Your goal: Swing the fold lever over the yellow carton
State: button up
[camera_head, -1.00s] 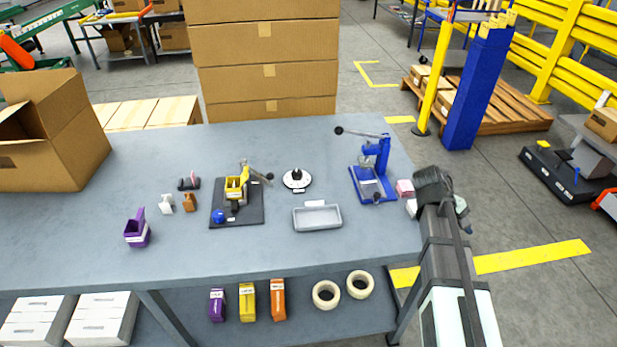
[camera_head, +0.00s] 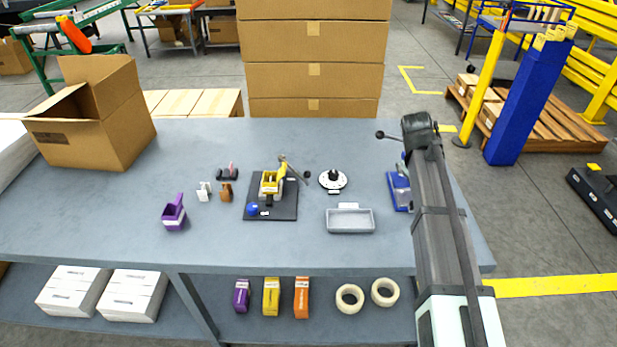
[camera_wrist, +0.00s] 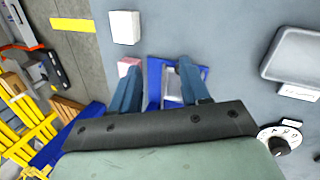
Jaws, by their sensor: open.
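The yellow carton (camera_head: 268,186) sits in a fixture on a dark base plate (camera_head: 284,210) at the middle of the table. The fold lever (camera_head: 294,169) is a grey bar with a dark knob, at the fixture's back right, slanting to the right. It is beside the carton's top, not across it. In the wrist view my gripper (camera_wrist: 158,68) is open, with two blue-grey fingers and nothing between them. It is above the blue press (camera_wrist: 153,82), well to the right of the carton. The carton and fold lever are not in the wrist view.
The blue press (camera_head: 398,190) is partly hidden by my arm; its knobbed handle (camera_head: 381,135) sticks out left. A round dial (camera_head: 333,181) and grey tray (camera_head: 350,219) stand between press and fixture. A purple holder (camera_head: 174,213) and small parts are left. The table's front is clear.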

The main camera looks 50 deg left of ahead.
jog(key=s+a+r+g+y, duration=0.1)
jog(key=s+a+r, duration=0.25)
jog(key=a, duration=0.45)
jog(key=s+a+r+y, duration=0.1)
jog(key=s+a+r, duration=0.1)
jog(key=s+a, duration=0.35)
notch_tip(320, 180, up, 6)
jog(key=g+y, duration=0.1)
send_over(308, 175)
jog(key=shift+w+a+f, duration=0.1)
jog(key=shift+a+f, duration=0.05)
jog(key=shift+f, duration=2.1)
jog(key=shift+w+a+f, duration=0.1)
jog(key=shift+f, duration=2.2)
jog(key=shift+w+a+f, duration=0.1)
jog(key=shift+a+f, duration=0.05)
jog(key=shift+f, duration=2.1)
grip_shut()
